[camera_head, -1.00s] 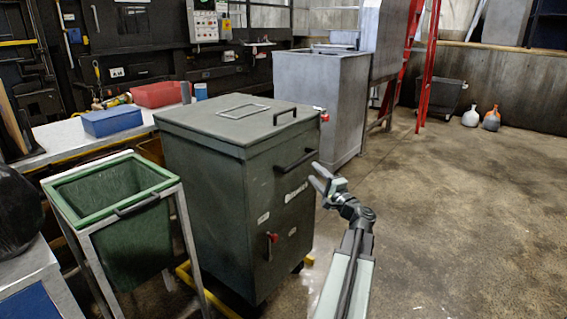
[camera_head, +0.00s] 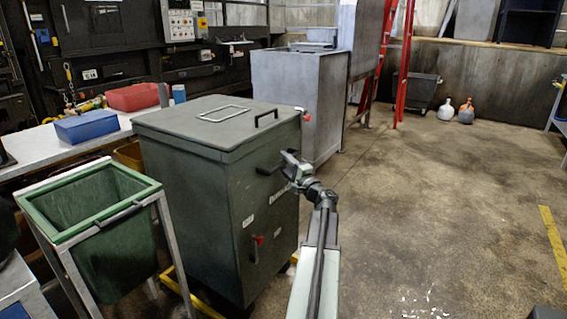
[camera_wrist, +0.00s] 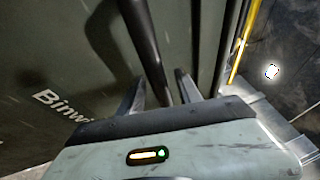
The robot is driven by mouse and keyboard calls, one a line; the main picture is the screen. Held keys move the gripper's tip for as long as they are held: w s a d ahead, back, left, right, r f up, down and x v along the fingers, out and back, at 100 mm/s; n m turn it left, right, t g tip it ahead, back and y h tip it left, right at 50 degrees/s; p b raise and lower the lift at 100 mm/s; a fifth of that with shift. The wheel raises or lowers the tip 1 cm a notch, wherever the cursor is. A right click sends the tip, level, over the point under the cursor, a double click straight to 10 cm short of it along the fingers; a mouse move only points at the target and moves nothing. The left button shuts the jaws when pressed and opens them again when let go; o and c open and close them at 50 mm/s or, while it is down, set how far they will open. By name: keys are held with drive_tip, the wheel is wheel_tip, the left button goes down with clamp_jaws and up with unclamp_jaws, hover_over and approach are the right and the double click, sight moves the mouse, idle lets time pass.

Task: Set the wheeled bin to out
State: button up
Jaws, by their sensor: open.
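The wheeled bin (camera_head: 195,190) is a tall dark green box with a flat lid, standing left of centre in the head view. A dark bar handle (camera_head: 268,166) is on its front, and white lettering shows on that face. My gripper (camera_head: 283,164) is at the right end of this handle. In the wrist view my gripper (camera_wrist: 160,95) is open, with the dark handle bar (camera_wrist: 146,45) running between its two fingers. Whether the fingers touch the bar cannot be told. The bin's front face (camera_wrist: 60,60) fills the left of that view.
A green open tub (camera_head: 100,220) in a metal frame stands left of the bin. A yellow floor rail (camera_head: 178,285) shows by the bin's base. A grey metal box (camera_head: 295,100) stands behind. The concrete floor (camera_head: 440,190) to the right is clear.

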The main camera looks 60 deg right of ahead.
clamp_jaws()
drive_tip(key=shift+a, duration=0.1)
idle(1.2)
